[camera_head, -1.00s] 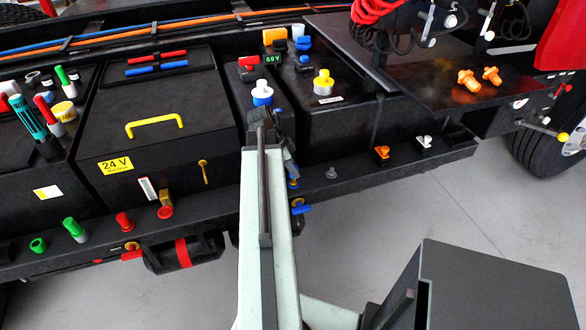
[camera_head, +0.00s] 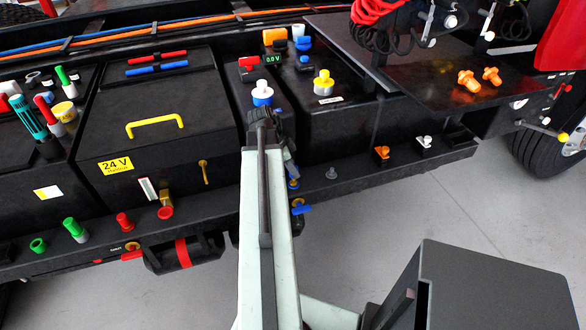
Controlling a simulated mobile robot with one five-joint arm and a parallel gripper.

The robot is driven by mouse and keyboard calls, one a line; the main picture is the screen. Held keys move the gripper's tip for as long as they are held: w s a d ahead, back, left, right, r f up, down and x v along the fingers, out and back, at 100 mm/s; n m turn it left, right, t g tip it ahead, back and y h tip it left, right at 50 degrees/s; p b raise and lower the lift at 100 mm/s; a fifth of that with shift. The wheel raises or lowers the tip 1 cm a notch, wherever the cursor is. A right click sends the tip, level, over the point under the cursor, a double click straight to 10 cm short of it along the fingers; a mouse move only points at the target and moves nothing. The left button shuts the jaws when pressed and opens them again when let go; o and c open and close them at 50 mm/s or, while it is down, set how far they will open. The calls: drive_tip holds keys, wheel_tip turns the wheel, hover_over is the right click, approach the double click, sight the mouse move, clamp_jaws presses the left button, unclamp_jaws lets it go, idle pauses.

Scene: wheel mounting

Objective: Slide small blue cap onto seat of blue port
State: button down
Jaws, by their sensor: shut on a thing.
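My gripper (camera_head: 264,123) is at the far end of my pale arm, just in front of a white fitting with a blue ring (camera_head: 262,93). The arm and wrist hide most of the jaws. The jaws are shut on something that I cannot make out. A small blue piece (camera_head: 279,113) shows at the right edge of the gripper. I cannot tell if it is the small blue cap or the port, or if the jaws touch it. Lower down, a small blue fitting (camera_head: 293,184) and a blue-handled valve (camera_head: 303,209) show just right of my arm.
A yellow-topped white fitting (camera_head: 323,83) stands on the black box to the right. A black battery box with a yellow handle (camera_head: 155,124) is on the left. A black rail (camera_head: 345,173) with several coloured fittings runs along the front. Open grey floor lies in front of it.

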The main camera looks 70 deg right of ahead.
drive_tip(key=shift+f, duration=0.25)
drive_tip(key=shift+f+b, duration=1.5)
drive_tip(key=shift+b, duration=0.25)
drive_tip(key=shift+r, duration=0.1)
drive_tip(key=c, duration=1.1)
unclamp_jaws()
drive_tip(key=shift+o, duration=0.2)
drive_tip(key=p+v, duration=0.7)
drive_tip(key=shift+r, duration=0.4)
drive_tip(key=shift+w+a, duration=0.1)
